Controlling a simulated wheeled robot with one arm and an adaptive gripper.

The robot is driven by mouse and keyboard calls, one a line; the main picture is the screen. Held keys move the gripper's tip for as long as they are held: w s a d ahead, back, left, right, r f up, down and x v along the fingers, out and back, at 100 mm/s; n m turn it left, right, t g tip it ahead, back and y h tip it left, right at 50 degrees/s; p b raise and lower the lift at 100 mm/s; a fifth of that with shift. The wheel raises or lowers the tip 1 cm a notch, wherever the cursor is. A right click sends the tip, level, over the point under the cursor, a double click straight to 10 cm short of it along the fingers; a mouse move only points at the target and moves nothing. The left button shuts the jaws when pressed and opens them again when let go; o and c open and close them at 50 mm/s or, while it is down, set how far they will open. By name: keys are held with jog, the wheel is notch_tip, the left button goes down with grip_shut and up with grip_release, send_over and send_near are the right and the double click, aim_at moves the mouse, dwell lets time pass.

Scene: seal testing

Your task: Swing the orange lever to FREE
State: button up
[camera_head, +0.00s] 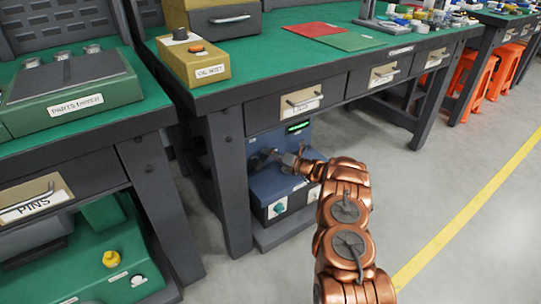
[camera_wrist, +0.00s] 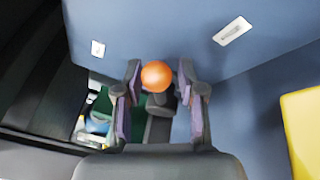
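The orange lever's round knob (camera_wrist: 157,76) shows in the wrist view, in front of a blue panel. My gripper (camera_wrist: 159,90) is open, with one finger on each side of the knob. A gap shows between the knob and each finger pad. In the head view my gripper (camera_head: 272,156) reaches to the blue machine (camera_head: 262,183) under the green-topped bench; the lever cannot be made out there. Two small white labels, one left (camera_wrist: 98,48) and one right (camera_wrist: 232,31), sit on the panel, too blurred to read.
The bench (camera_head: 330,65) with drawers overhangs the machine, and a dark bench leg (camera_head: 228,180) stands just left of it. A yellow part (camera_wrist: 303,125) is at the wrist view's right edge. The floor (camera_head: 420,200) to the right is clear.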

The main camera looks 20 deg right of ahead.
jog(key=shift+s, duration=0.1)
jog(key=v, duration=1.1)
jog(key=shift+s+d+f, duration=0.1)
jog(key=shift+s+d, duration=0.15)
jog(key=shift+s, duration=0.05)
